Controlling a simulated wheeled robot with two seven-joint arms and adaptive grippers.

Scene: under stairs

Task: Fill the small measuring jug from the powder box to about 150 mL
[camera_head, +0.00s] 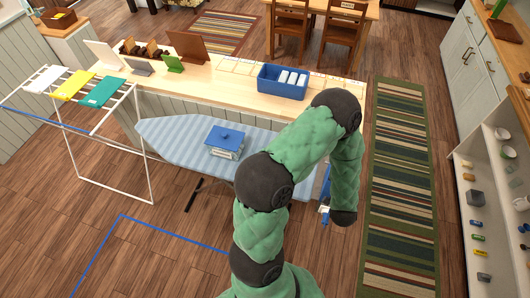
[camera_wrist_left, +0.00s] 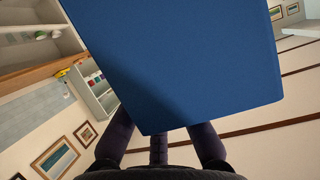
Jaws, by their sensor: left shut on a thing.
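A large plain blue box-like thing (camera_wrist_left: 185,60), which looks like the powder box, fills the middle of the left wrist view. My left gripper (camera_wrist_left: 160,132) is shut on it, with dark fingers at its near edge. In the head view, my green arm hides most of this gripper; only a small blue and white bit (camera_head: 325,207) shows beside the arm, right of the ironing board. A white container with a blue knobbed lid (camera_head: 225,140) stands on the ironing board. I cannot make out the small measuring jug. My right gripper is not in view.
The striped ironing board (camera_head: 173,134) stands before a wooden counter (camera_head: 225,84). A blue crate (camera_head: 268,84) with white items stands on the counter. A drying rack (camera_head: 150,172) is at left. Shelves (camera_head: 488,185) with small items are at right.

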